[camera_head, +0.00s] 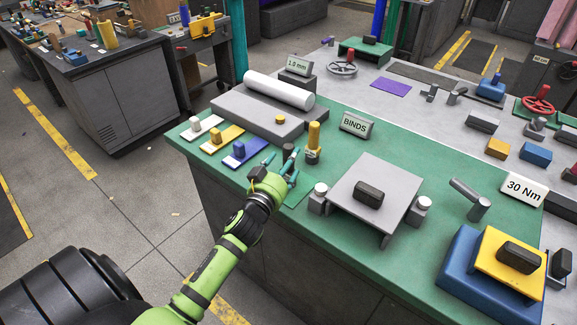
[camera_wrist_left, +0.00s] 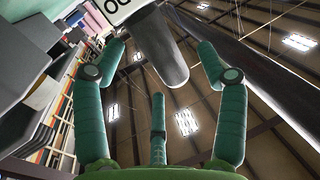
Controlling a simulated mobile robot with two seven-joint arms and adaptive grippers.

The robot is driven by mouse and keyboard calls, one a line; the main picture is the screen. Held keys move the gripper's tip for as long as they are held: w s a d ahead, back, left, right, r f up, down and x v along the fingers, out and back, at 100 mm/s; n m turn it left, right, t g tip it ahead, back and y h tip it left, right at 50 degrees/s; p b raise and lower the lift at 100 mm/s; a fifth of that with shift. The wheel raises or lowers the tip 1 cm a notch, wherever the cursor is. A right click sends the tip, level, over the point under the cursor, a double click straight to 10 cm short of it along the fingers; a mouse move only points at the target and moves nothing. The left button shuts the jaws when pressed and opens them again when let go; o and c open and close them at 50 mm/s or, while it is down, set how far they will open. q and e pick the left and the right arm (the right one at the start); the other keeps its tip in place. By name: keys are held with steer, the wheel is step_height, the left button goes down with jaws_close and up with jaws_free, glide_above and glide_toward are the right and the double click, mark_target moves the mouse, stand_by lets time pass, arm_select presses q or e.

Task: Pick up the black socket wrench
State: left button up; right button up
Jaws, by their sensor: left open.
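My left gripper (camera_head: 281,168) is over the near left part of the green bench top, with its teal fingers spread. A small dark upright piece (camera_head: 288,150) stands by the fingertips; it may be the black socket wrench, but it is too small to tell. In the left wrist view the open fingers (camera_wrist_left: 165,85) flank a dark grey cylinder with a rounded end (camera_wrist_left: 165,55). I see a gap between it and the fingers. The rest of it runs out of the top of the frame. My right gripper is not in view.
A yellow-topped post (camera_head: 314,138) stands just right of the gripper. A blue block (camera_head: 239,149) lies on its left.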

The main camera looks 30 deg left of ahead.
mark_target(291, 147)
arm_select(q)
steer(key=shift+w+a+f, duration=0.1)
steer(key=shift+w+a, duration=0.1)
steer(key=shift+w, duration=1.3)
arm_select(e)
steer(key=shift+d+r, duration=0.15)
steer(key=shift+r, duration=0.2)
arm_select(q)
steer(key=shift+c, duration=0.4)
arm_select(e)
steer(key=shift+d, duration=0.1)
arm_select(q)
jaws_close()
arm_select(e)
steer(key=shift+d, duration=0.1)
arm_select(q)
steer(key=shift+r, duration=0.65)
step_height(291, 147, up, 3)
steer(key=shift+f, duration=0.15)
steer(key=s+d+r+b, duration=0.1)
steer(key=s+d+r, duration=0.5)
steer(key=d, duration=0.4)
steer(key=shift+r, duration=0.6)
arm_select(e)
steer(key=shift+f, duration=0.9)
